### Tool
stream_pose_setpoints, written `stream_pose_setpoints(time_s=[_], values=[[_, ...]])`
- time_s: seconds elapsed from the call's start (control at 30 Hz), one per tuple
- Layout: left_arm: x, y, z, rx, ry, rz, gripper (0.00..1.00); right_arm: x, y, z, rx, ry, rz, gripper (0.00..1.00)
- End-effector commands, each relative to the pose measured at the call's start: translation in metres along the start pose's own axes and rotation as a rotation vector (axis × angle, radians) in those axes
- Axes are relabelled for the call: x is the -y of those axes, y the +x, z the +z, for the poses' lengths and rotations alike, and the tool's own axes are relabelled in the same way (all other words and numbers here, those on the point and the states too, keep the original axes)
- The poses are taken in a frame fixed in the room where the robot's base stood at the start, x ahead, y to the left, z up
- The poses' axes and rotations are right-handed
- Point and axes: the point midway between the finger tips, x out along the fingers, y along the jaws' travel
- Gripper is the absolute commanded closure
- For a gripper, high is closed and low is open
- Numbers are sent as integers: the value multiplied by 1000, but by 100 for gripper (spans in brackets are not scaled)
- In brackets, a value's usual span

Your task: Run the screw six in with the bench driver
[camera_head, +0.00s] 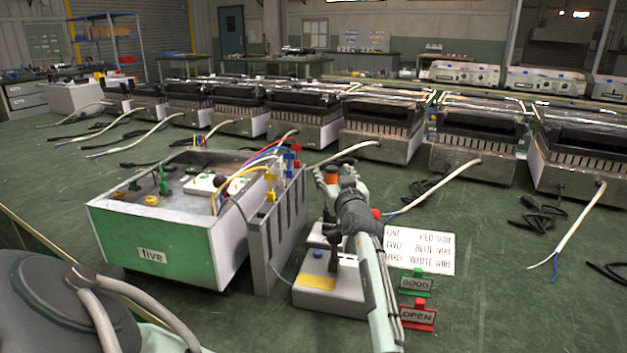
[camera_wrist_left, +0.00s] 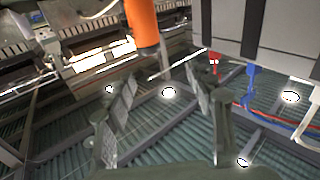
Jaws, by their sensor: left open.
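My left gripper (camera_head: 338,176) is open and stands above the grey driver station (camera_head: 330,301), which has a yellow patch and a blue button. The bench driver's orange body (camera_head: 330,172) shows at the fingers. In the left wrist view the orange cylinder (camera_wrist_left: 143,24) lies ahead of the open fingers (camera_wrist_left: 158,88), with no clear grip on it. The white and green box marked "five" (camera_head: 170,252) stands left of the station, its top open, with wires and terminals inside. I cannot make out screw six. My right gripper is not in view.
A grey slotted rack (camera_head: 277,238) with red, blue and yellow plugs stands between box and station. A wire card (camera_head: 419,250), a green sign (camera_head: 416,283) and a red "OPEN" sign (camera_head: 418,315) are at right.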

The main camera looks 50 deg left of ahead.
Motion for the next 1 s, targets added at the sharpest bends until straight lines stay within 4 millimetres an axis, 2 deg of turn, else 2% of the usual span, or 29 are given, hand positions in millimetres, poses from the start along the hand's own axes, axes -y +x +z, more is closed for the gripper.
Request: stream_pose_setpoints(time_s=[0.1, 0.23, 0.47, 0.67, 0.73, 0.83, 1.0], values=[[-12, -12, 21, 23, 25, 27, 45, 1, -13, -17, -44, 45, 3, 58], [-16, -11, 28, 29, 36, 37, 45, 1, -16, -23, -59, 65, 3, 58], [-17, 14, 25, 29, 35, 36, 45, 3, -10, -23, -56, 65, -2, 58], [-18, 44, 18, 29, 34, 36, 45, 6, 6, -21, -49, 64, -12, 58], [-18, 53, 22, 29, 35, 36, 45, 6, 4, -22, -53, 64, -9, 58], [-18, 61, 22, 30, 35, 36, 45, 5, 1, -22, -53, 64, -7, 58], [-19, 62, 22, 30, 34, 37, 45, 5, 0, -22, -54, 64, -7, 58]])
